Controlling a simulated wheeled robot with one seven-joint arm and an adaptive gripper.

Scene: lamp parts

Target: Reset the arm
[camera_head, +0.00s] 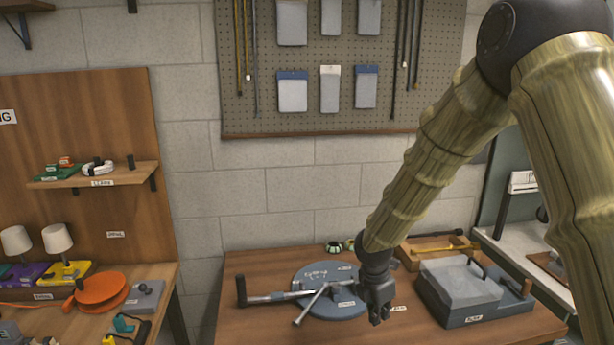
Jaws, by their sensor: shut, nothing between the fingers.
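My gripper (379,310) hangs at the end of my arm, pointing down over the wooden table (255,262) at the front middle. It looks shut and empty. It is in front of the right edge of a round blue-grey disc (325,277), and whether it touches anything cannot be told. A metal rod with a dark handle (268,297) lies across the disc's left side, with a shorter rod (309,305) beside it. Two lamps with white shades (57,239) stand on the left bench.
A grey lidded box (460,287) sits right of my gripper, with a wooden tray (440,247) behind it. An orange disc (101,292) and small coloured parts lie on the left bench. A pegboard (340,110) hangs on the wall. The table's left front is clear.

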